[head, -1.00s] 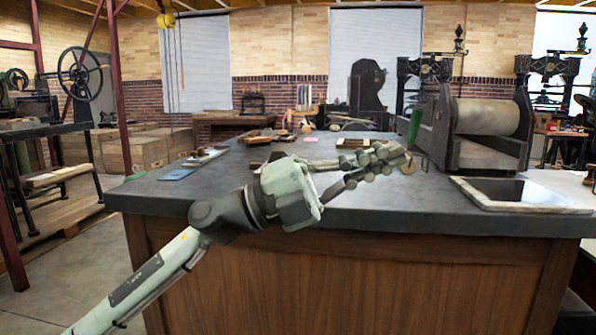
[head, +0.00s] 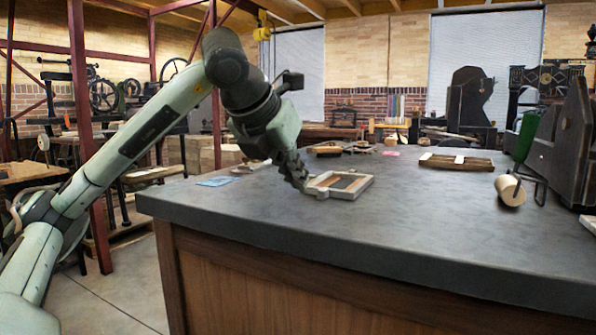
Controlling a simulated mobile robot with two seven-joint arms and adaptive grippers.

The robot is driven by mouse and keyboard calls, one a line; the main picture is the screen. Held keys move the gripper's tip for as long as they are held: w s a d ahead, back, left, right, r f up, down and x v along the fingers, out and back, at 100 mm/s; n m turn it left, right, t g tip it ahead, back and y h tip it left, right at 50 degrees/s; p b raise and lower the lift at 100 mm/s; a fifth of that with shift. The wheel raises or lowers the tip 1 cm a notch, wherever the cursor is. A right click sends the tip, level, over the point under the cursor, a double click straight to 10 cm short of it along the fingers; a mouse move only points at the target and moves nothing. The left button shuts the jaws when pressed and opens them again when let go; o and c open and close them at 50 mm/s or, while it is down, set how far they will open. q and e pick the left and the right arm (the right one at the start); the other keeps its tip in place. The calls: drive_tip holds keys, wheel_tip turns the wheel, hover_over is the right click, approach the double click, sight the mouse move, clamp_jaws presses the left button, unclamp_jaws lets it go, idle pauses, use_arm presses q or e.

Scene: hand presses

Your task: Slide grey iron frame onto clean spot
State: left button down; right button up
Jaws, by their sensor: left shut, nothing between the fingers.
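A flat frame (head: 362,185) with a pale grey rim and brown and dark strips inside lies on the dark grey worktop (head: 400,228), near its left end. It looks like the grey iron frame. My left gripper (head: 304,187) points down at the frame's left side, shut and empty. Its fingertips are close to the rim; I cannot tell whether they touch it. The worktop to the right of the frame and in front of it is bare. No marked clean spot can be made out. My right gripper is not in view.
A brown slatted wooden piece (head: 470,164) with white parts lies behind, to the right. A pale roller (head: 510,190) with a handle and a dark press (head: 568,150) stand at the right. A blue card (head: 216,182) lies at the left edge.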

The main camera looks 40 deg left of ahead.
sight(323, 197)
use_arm(q)
drive_tip(key=x, duration=0.5)
drive_tip(key=shift+w+f, duration=0.15)
drive_tip(key=shift+w, duration=0.15)
drive_tip(key=shift+w+a, duration=0.2)
drive_tip(key=shift+w, duration=0.95)
drive_tip(key=shift+w+a, duration=0.15)
drive_tip(key=shift+w, duration=0.45)
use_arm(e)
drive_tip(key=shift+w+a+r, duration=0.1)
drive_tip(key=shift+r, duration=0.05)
